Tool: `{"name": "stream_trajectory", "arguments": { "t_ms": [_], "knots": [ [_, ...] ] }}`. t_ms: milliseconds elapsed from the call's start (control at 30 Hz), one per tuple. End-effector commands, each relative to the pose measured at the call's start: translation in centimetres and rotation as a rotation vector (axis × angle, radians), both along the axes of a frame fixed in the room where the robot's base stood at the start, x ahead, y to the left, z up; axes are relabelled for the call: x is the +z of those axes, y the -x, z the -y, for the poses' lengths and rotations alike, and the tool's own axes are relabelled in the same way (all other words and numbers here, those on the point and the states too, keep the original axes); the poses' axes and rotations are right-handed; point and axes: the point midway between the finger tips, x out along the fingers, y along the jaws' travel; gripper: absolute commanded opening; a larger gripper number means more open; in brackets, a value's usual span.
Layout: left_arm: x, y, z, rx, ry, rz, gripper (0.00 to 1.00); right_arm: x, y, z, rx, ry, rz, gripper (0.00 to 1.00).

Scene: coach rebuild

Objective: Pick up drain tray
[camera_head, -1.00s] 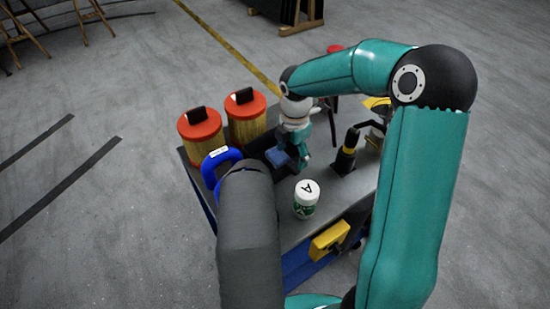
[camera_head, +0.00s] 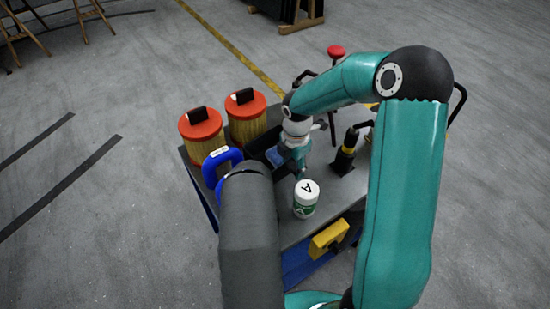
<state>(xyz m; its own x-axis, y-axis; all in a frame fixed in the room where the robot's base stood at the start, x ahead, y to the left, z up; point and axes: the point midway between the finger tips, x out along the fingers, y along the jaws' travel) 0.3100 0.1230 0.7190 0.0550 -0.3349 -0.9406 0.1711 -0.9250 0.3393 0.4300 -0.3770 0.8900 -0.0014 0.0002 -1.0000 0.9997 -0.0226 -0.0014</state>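My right arm reaches over the cart from the right, and its gripper (camera_head: 301,167) points down near the middle of the cart top. The gripper is small and partly blends with what is behind it, so its opening is unclear. A low dark shape (camera_head: 259,147), with a bluish patch on its right side, lies just left of it. It may be the drain tray, but I cannot make out its outline or whether the gripper touches it. My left gripper is not identifiable in the view.
A dark grey cylinder (camera_head: 250,235) blocks the near left.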

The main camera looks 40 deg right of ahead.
Motion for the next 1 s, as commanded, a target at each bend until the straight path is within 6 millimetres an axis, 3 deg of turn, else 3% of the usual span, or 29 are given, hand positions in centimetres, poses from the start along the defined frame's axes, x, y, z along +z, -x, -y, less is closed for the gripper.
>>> {"name": "stream_trajectory", "arguments": {
  "t_ms": [33,167,667,867,1000],
  "knots": [
    [0.0,0.0,0.0,0.0,0.0,0.0,0.4,0.0,0.0,0.0,0.0,0.0,0.001,0.22],
    [0.0,0.0,0.0,0.0,0.0,0.0,0.4,0.0,-0.1,0.0,0.0,0.0,0.001,0.0],
    [-0.1,0.0,0.0,0.0,0.0,0.0,0.4,1.3,-0.2,0.0,0.002,0.002,0.005,0.0],
    [-0.3,0.0,0.0,0.0,0.0,0.0,0.4,4.1,-0.3,0.0,0.001,0.003,0.008,0.0],
    [-0.5,0.0,0.0,0.0,0.0,0.0,0.4,7.0,-0.3,0.0,0.0,0.003,0.01,0.0]
  ]
}}
